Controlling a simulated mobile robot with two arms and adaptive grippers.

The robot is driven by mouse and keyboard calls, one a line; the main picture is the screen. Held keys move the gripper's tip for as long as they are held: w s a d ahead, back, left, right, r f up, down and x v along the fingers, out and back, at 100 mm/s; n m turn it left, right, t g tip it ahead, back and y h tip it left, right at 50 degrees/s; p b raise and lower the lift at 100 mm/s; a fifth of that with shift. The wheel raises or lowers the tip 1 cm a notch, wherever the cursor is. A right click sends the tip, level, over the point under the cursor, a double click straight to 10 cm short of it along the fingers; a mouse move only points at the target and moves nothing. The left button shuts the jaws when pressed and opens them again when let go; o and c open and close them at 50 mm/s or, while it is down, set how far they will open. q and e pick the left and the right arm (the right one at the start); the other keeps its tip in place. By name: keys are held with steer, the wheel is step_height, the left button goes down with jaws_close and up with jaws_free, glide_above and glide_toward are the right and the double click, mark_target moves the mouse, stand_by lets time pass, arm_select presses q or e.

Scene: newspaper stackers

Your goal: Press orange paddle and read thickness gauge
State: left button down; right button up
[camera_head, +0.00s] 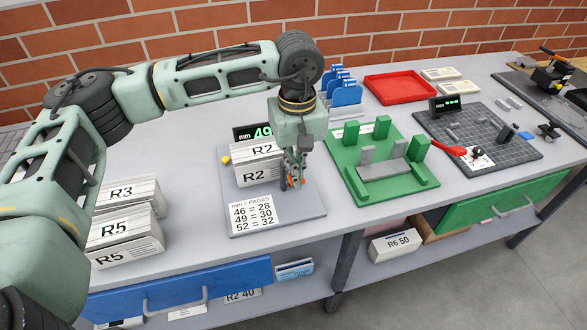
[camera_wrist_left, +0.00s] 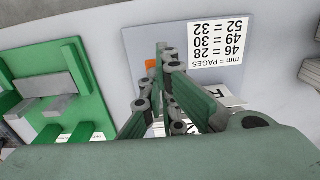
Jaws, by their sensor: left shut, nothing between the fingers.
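The gauge pad (camera_head: 310,205) is a grey plate holding a stack of R2 newspapers (camera_head: 252,172). Behind the stack a black display (camera_head: 240,134) shows green digits beginning "49"; my left gripper hides the rest. My left gripper (camera_head: 294,183) points down at the stack's right side, shut and empty. Bits of the orange paddle show at its fingertips; in the left wrist view the orange paddle (camera_wrist_left: 151,67) sits just beside the fingers (camera_wrist_left: 161,48). I cannot tell whether they touch. A white card (camera_head: 253,213) reads mm = PAGES, 46 = 28, 49 = 30, 52 = 32. My right gripper is out of view.
R3 and R5 stacks (camera_head: 124,240) stand on the table at left. A green fixture (camera_head: 346,185) stands right of the pad. Blue dividers (camera_head: 347,92) and a red tray (camera_head: 400,87) are behind. A dark gridded board (camera_head: 510,150) with a red-handled tool lies farther right.

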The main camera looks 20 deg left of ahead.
arm_select(q)
step_height(320, 180, up, 7)
steer(key=p, duration=0.3)
stand_by(0.4)
stand_by(0.7)
